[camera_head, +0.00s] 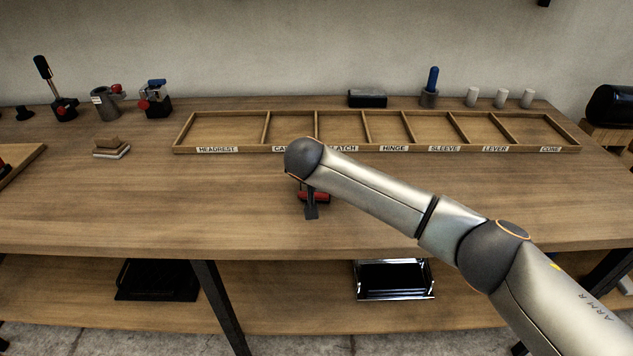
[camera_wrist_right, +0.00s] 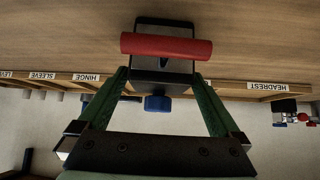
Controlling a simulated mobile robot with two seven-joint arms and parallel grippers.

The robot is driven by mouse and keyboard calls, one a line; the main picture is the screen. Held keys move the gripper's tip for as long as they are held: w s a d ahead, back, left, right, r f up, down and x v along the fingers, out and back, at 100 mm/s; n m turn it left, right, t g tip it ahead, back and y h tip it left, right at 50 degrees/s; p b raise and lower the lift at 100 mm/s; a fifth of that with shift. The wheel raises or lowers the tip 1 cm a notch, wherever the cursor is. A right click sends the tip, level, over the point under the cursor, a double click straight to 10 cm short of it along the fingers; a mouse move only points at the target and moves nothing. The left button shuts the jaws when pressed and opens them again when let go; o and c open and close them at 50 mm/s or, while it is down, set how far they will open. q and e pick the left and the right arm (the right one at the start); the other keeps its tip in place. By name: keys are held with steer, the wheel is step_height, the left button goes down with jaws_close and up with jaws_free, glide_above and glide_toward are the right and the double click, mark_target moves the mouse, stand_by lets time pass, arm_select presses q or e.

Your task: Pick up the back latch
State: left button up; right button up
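A latch-like part (camera_head: 314,197) with a red bar and a dark plate is at the middle of the bench, below the end of my right arm. In the right wrist view this part (camera_wrist_right: 166,47) shows a red cylinder across a black block, with a blue knob (camera_wrist_right: 158,103) between the fingers. My right gripper (camera_wrist_right: 162,76) has its green fingers on either side of the black block, very close to it. Whether they touch it is unclear. In the head view the wrist hides most of my right gripper. My left gripper is not in view.
A divided wooden tray (camera_head: 218,133) with labelled compartments lies behind the arm. A black part with blue top and red knob (camera_head: 155,100) stands at the back left, beside a grey holder (camera_head: 106,101). Stacked blocks (camera_head: 111,147) lie in front.

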jaws_close()
stand_by(0.6)
